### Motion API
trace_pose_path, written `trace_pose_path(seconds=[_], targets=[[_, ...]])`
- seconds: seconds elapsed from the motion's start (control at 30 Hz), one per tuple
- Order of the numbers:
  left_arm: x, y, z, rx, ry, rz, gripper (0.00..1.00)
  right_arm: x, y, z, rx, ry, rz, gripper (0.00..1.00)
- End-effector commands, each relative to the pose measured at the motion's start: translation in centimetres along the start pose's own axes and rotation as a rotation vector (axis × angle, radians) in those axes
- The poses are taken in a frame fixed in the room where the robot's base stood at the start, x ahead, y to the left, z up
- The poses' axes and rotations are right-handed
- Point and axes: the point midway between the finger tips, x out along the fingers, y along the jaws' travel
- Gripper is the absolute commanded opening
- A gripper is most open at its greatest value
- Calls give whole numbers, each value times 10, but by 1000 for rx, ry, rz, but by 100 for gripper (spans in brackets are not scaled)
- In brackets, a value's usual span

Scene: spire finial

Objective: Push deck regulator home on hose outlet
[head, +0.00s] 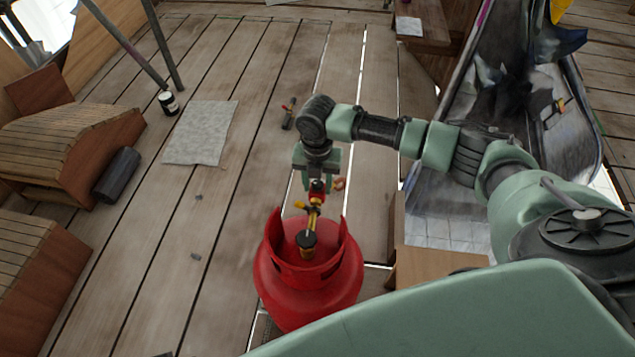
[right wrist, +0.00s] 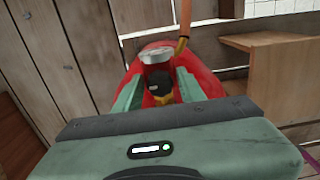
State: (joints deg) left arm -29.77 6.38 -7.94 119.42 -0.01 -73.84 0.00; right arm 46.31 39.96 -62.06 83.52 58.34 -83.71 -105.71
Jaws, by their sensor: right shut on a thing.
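A red gas cylinder (head: 335,292) with a raised, cut-away collar stands upright on the plank deck in the head view. A black knob (head: 306,239) on a brass-yellow stem sits inside the collar. My right gripper (head: 317,180) is above the collar's far side, shut on a small red regulator (head: 317,187) with yellow parts. I cannot tell how far the regulator is seated on the outlet. My left gripper is not in view.
A wooden box (head: 430,264) stands right of the cylinder, near my right arm. A grey sheet (head: 202,132), a small jar (head: 169,103) and a dark roll (head: 117,175) lie at left. A small tool (head: 288,113) lies behind the cylinder. The deck left of the cylinder is mostly clear.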

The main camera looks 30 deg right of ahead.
Motion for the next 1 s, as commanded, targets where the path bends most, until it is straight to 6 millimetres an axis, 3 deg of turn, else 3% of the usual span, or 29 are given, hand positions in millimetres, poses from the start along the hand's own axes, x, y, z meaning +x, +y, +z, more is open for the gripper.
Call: trace_pose_path(seconds=[1.0], targets=[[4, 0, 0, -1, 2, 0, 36, -1, 0, 0, 0, -1, 1, 4]])
